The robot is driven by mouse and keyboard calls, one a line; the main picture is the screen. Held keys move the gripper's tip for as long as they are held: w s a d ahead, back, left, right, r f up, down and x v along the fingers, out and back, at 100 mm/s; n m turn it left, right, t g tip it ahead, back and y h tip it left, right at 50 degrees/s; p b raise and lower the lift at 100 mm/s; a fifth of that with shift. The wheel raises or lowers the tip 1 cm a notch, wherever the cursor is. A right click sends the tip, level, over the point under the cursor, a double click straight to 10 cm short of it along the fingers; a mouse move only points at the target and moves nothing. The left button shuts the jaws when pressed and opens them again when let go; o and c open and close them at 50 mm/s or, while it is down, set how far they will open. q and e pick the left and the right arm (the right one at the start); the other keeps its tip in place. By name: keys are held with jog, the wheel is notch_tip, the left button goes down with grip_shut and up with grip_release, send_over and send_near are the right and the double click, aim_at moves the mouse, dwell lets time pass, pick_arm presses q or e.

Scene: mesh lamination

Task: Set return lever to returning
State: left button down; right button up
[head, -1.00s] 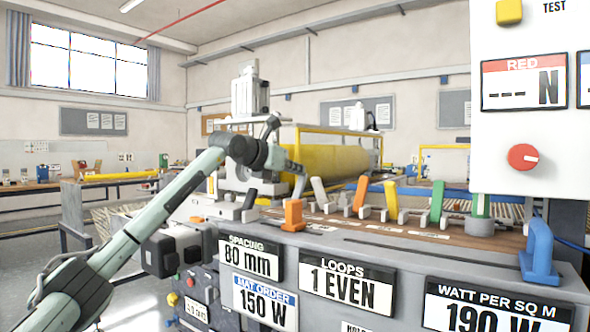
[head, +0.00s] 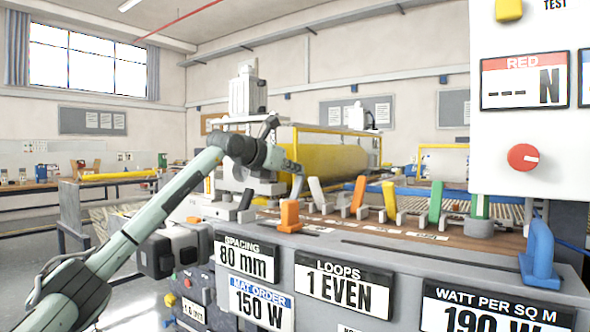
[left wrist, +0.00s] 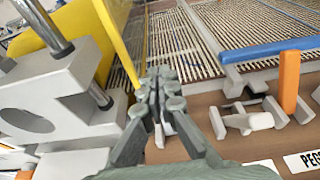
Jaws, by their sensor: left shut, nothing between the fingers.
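My left arm reaches over the console from the left in the head view, with its wrist (head: 286,167) near the levers at the machine's yellow guard. My left gripper (left wrist: 162,88) is shut and empty in the left wrist view. A white lever (head: 318,194) and an orange lever (head: 360,193) stand in the row to its right. In the left wrist view, a white lever piece (left wrist: 217,124) is just right of the fingers, and an orange lever (left wrist: 289,82) stands farther right. No readable label shows which one is the return lever. My right gripper is out of view.
A yellow guard (left wrist: 124,40) and a grey bracket with rods (left wrist: 60,95) stand close left of the gripper. A blue bar (left wrist: 270,50) crosses behind the levers. More levers, including a green one (head: 436,202) and a blue handle (head: 540,250), line the console to the right.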

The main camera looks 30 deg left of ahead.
pick_arm(q)
jog(key=d+v, duration=0.1)
jog(key=v, duration=1)
jog(key=shift+s+a+r, duration=0.2)
jog(key=shift+s+a, duration=0.2)
jog(key=shift+a, duration=0.05)
